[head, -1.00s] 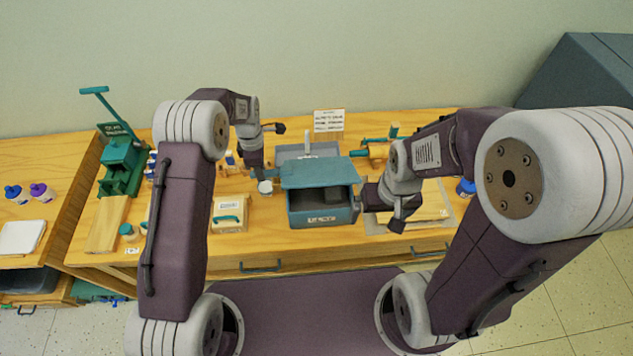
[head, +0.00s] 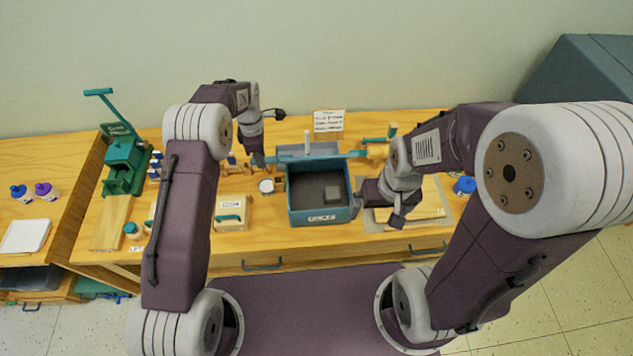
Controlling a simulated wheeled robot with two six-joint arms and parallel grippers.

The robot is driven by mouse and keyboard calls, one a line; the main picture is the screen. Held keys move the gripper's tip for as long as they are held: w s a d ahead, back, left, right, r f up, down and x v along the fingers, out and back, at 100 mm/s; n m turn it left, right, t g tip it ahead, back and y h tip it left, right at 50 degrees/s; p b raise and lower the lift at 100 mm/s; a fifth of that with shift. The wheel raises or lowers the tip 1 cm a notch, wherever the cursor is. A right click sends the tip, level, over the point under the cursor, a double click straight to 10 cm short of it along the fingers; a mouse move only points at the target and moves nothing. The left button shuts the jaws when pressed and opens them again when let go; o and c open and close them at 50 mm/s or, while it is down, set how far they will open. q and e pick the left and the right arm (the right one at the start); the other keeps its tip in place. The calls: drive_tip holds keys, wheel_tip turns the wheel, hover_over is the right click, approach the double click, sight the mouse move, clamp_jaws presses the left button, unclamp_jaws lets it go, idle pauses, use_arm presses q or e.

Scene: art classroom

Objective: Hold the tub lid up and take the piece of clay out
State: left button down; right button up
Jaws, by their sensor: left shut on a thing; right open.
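The teal tub (head: 305,217) stands on the wooden bench in the middle of the head view. Its lid (head: 318,159) is tilted up at the back, seen nearly edge-on. The piece of clay (head: 333,193), a dark grey block, lies inside the tub toward the right wall. My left gripper (head: 262,160) is shut on the lid at its left end; the fingertips are small and partly hidden. My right gripper (head: 358,203) is open and empty beside the tub's right wall, lower than the lid.
A wooden box with a teal handle (head: 231,214) and a white cup (head: 266,186) stand left of the tub. A board (head: 430,218) lies at the right, under my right arm. A green press (head: 124,166) stands far left. A sign (head: 329,121) stands behind.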

use_arm(q)
drive_tip(key=shift+w, duration=0.2)
drive_tip(key=shift+w+r, duration=0.35)
drive_tip(key=shift+w, duration=0.35)
drive_tip(key=shift+w+r+p, duration=0.3)
drive_tip(key=shift+w+p, duration=0.2)
drive_tip(key=shift+w, duration=0.2)
